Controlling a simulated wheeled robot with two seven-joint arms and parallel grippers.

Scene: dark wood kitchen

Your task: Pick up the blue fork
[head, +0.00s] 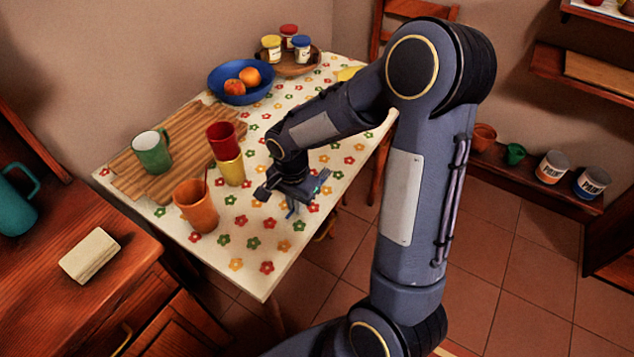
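A small light-blue piece (291,209) shows just below my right gripper (290,194), over the near right part of the flowered table. It looks like part of the blue fork, but most of it is hidden by the gripper. My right gripper is low over the tablecloth and points down. I cannot tell whether its fingers are closed on the blue piece or apart around it. My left gripper is not in view.
An orange cup (196,208) with a thin red stick, a yellow cup (231,172) and a red cup (221,135) stand left of the gripper. A green mug (152,153) is on the wooden board (183,188). A blue fruit bowl (228,93) stands behind.

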